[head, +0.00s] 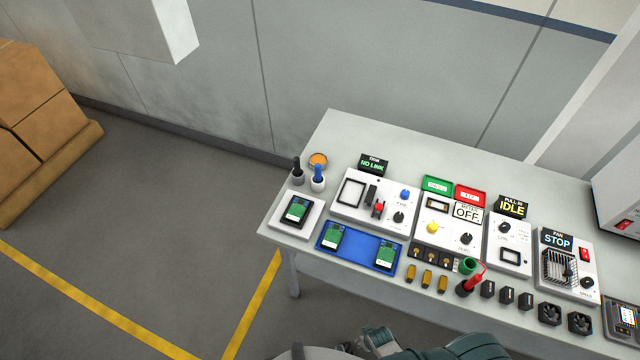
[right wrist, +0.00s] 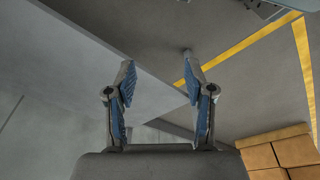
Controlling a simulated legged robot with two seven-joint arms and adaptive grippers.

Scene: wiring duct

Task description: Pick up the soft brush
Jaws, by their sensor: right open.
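Two upright handled tools stand in small pale cups at the left end of the table, one with a black handle (head: 297,168) and one with a blue handle (head: 318,174). Their lower ends are hidden in the cups, so I cannot tell which is the soft brush. My right gripper (right wrist: 158,75) is open and empty in the right wrist view, its blue-padded fingers apart. No tool shows between them. Part of my arm shows at the bottom of the head view, short of the table. My left gripper is not in view.
The table (head: 335,135) holds a blue tray (head: 361,247) with green boards, a white stand (head: 296,214) with another board, and several control panels. Cardboard boxes (head: 35,95) stand at the far left.

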